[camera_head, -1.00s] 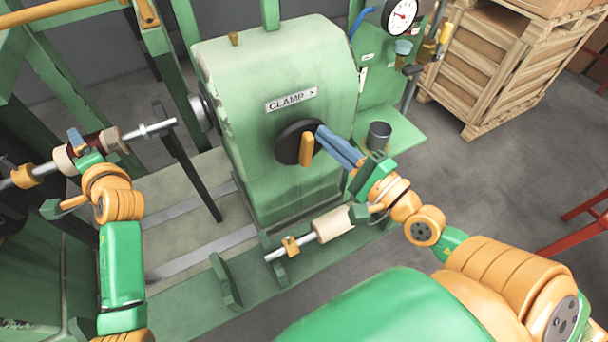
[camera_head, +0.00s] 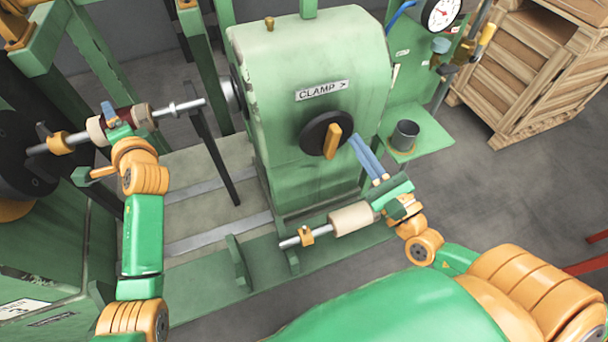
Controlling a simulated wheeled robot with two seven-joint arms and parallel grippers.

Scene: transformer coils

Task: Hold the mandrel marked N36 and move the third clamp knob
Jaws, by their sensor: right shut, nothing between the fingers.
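The mandrel (camera_head: 137,115) is a metal shaft with a dark red section between cream flanges, lying across the left side of the head view. No N36 mark is readable. My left gripper (camera_head: 111,115) is at it, with a blue finger over the red section; it looks closed around it. The clamp knob (camera_head: 313,137) is a black disc with an orange handle (camera_head: 332,142), on the green housing under the "CLAMP >" label. My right gripper (camera_head: 363,150) is shut and empty, its blue fingertips just right of the knob and apart from it.
A second shaft with a cream spool (camera_head: 352,218) and orange collar lies in low brackets below the housing, close to my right wrist. A dark cup (camera_head: 405,135) stands on a green shelf at right. A wooden crate (camera_head: 520,75) is beyond.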

